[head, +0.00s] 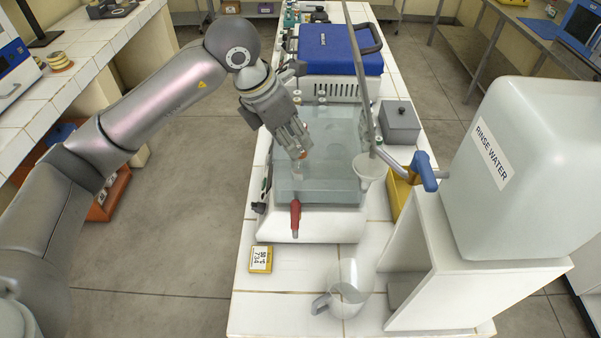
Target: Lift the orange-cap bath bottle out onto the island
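My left gripper (297,146) reaches in from the left over the water bath (335,182) on the white-tiled island (262,297). Its fingers are around the orange cap (303,140) of a bottle. The clear bottle body (297,168) hangs below the fingers, over or in the bath; its lower end is hard to make out. The fingers appear closed on the cap. Several other small bottles (322,100) stand at the far side of the bath. My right gripper is not in view.
A large rinse water tank (528,185) on a white stand (470,262) fills the right side. A clear jug (350,288) and a yellow timer (261,259) stand at the front of the island. A funnel (370,168) and red-handled tool (295,217) are at the bath. A blue cool box (340,48) stands behind.

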